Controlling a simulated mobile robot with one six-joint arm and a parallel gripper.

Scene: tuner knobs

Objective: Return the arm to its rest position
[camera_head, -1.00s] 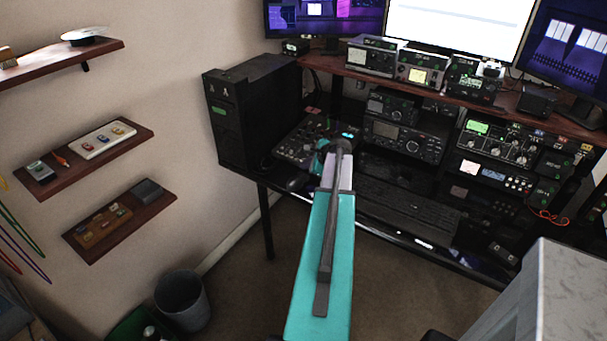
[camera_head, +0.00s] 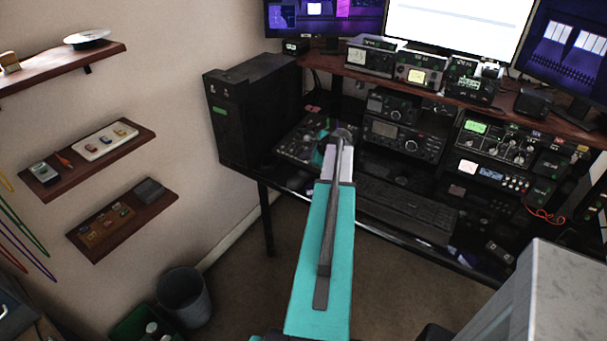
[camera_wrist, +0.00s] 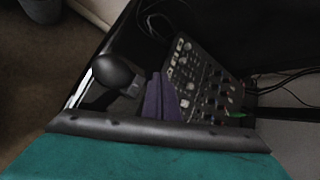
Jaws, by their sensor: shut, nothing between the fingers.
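My teal arm (camera_head: 322,255) reaches forward from the bottom of the head view toward the desk. Its far end covers most of my gripper there. In the wrist view my gripper (camera_wrist: 160,98) shows as narrow purplish fingers, shut and empty, in front of a black mixer panel with knobs (camera_wrist: 205,85). The same mixer panel (camera_head: 300,143) shows in the head view, partly behind the arm's end. I cannot tell the exact gap between the fingers and the panel.
The black desk (camera_head: 400,232) holds a keyboard (camera_head: 410,208) and several radios (camera_head: 405,138). A black computer tower (camera_head: 250,110) stands at its left. Wall shelves (camera_head: 90,160) and a bin (camera_head: 184,296) are further left. A grey block (camera_head: 560,300) is at lower right.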

